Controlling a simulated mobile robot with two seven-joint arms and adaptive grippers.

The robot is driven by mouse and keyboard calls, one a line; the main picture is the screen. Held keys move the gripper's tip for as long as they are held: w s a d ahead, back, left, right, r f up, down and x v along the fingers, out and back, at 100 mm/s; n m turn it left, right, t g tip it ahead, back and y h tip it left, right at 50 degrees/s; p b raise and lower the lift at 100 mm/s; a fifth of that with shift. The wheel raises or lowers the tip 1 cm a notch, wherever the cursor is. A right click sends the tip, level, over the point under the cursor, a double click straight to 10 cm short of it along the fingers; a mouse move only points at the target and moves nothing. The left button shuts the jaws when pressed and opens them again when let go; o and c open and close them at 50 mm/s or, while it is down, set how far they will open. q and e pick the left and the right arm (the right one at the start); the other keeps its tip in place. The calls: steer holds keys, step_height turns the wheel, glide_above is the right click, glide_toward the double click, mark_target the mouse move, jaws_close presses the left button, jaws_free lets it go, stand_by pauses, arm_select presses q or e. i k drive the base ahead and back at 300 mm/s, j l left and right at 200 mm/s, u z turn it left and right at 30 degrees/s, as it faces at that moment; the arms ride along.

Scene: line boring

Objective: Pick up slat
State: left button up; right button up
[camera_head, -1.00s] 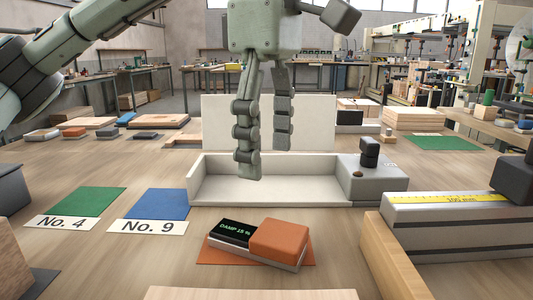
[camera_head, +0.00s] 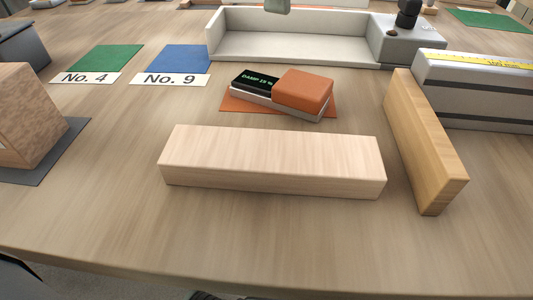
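A pale wooden slat (camera_head: 272,160) lies flat across the near middle of the table, its long side facing me. Nothing touches it. A second, yellower wooden piece (camera_head: 424,140) lies to its right, against a grey block with a yellow scale. My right gripper is not in view.
A damp meter with an orange end (camera_head: 302,90) lies on an orange mat just behind the slat. A white tray (camera_head: 300,48) stands farther back. Green (camera_head: 105,58) and blue (camera_head: 178,60) mats lie left. A wooden block (camera_head: 35,115) stands at far left. The table in front of the slat is clear.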

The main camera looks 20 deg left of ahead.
mark_target(272, 161)
steer(key=l+u, duration=0.2)
steer(key=u, duration=0.2)
steer(key=l+u, duration=0.2)
steer(key=u, duration=0.15)
steer(key=k+l+u, duration=0.15)
steer(key=u, duration=0.25)
